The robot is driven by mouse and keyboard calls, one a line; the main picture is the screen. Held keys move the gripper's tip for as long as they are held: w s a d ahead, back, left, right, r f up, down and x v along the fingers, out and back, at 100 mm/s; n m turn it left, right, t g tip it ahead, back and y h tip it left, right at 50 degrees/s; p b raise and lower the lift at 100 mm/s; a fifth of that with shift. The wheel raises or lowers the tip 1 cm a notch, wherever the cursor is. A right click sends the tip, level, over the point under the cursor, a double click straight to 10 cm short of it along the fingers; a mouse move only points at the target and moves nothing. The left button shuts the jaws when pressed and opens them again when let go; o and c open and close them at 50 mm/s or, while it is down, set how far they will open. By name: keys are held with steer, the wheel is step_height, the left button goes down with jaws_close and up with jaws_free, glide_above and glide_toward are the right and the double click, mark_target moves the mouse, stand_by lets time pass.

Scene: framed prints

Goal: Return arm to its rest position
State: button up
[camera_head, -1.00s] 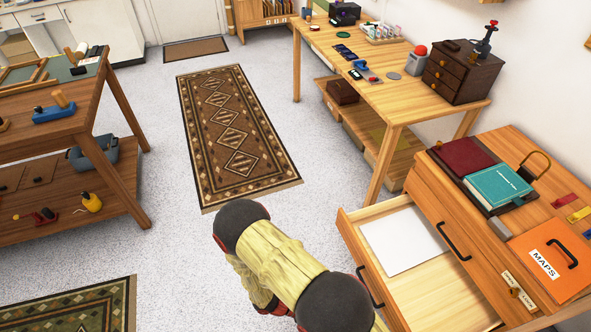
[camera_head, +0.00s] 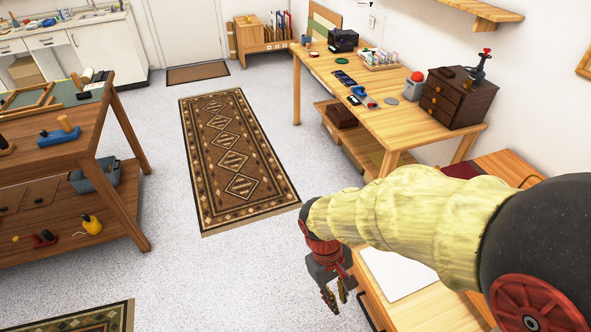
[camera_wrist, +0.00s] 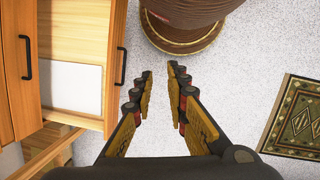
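My gripper (camera_head: 336,293) hangs at the end of my arm in the lower right of the head view, pointing down beside the open drawer. In the wrist view my gripper (camera_wrist: 160,75) shows two fingers with a clear gap between them and nothing held. Bare speckled floor shows between the fingers. The open drawer (camera_wrist: 113,80) of the wooden cabinet lies left of the fingers, apart from them. A white sheet (camera_head: 395,272) lies inside it; part of the drawer is hidden behind my arm.
A wooden table (camera_head: 400,118) with a small drawer chest (camera_head: 455,97) stands at the right. A workbench (camera_head: 62,135) stands at the left. A patterned rug (camera_head: 236,160) lies on open floor between them. A green rug (camera_wrist: 300,122) is at the wrist view's right.

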steer(key=s+d+r+m+t+y+p, duration=0.1)
steer(key=d+r+m+t, duration=0.2)
steer(key=r, duration=0.8)
steer(key=s+d+r+m+t+y, duration=0.1)
steer(key=d+r+m+t, duration=0.2)
steer(key=r, duration=0.9)
steer(key=d+t, duration=0.1)
steer(key=d, duration=0.2)
steer(key=shift+s+t+p, duration=0.15)
steer(key=shift+t+p, duration=0.25)
